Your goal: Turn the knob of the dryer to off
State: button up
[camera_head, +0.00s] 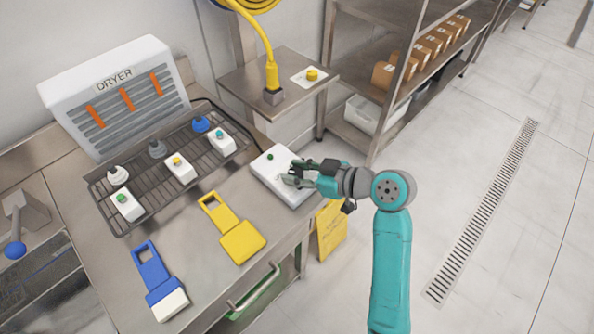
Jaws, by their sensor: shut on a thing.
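The dryer (115,72) is a white box lettered DRYER with grey slats and several orange strips, at the back left of the steel table. A flat white control box (266,170) with a small green button or light (270,156) sits at the table's right edge. My gripper (291,175) reaches in from the right, low over this box. Its fingers are shut on what looks like the knob on the box's top. The fingers hide the knob, so its pointing direction cannot be told.
A wire rack (150,170) holds small white boxes and nozzle-like pieces. A yellow scraper (233,230) and a blue scraper (160,283) lie in front. A yellow hose (268,50) stands on the shelf behind. The floor to the right is clear.

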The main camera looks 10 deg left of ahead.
jog(key=shift+f, duration=0.15)
jog(key=o, duration=1.2)
jog(key=shift+c, duration=0.2)
jog(key=v, duration=1.2)
